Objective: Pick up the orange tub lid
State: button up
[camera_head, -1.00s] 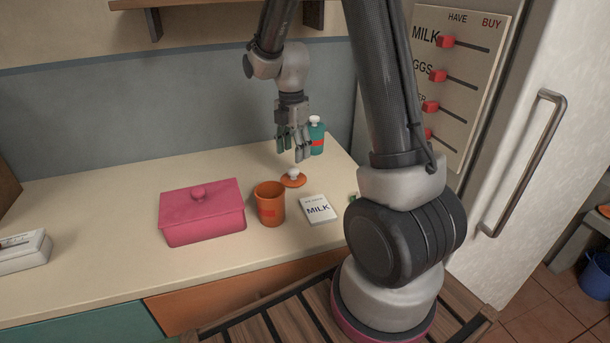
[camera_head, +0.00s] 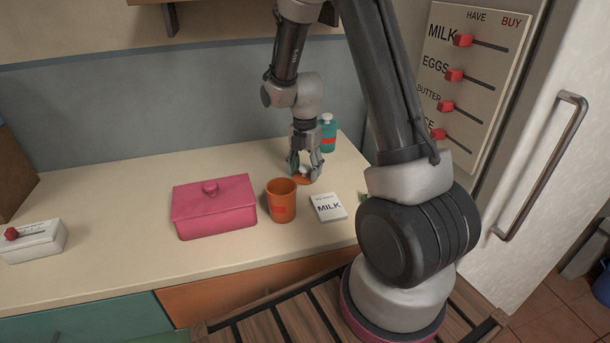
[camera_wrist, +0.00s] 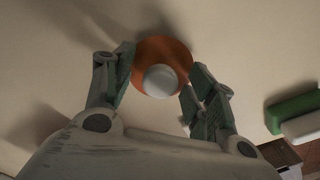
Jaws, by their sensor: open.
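The orange tub lid (camera_head: 300,180) lies on the counter behind the orange tub (camera_head: 281,201). In the wrist view the lid (camera_wrist: 176,50) is a round orange disc with a pale round knob (camera_wrist: 160,81) on top. My gripper (camera_head: 306,172) is low over the lid and hides part of it in the head view. In the wrist view my gripper (camera_wrist: 157,84) is open, with one finger on each side of the knob. I cannot tell whether the fingers touch the lid.
A pink box with a lid (camera_head: 213,208) stands left of the tub. A white MILK card (camera_head: 328,207) lies to its right. A teal bottle (camera_head: 327,135) stands behind my gripper. The counter's left part is mostly clear, with a white switch box (camera_head: 34,242) near the edge.

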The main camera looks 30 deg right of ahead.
jog(key=shift+c, duration=0.5)
jog(key=c, duration=0.8)
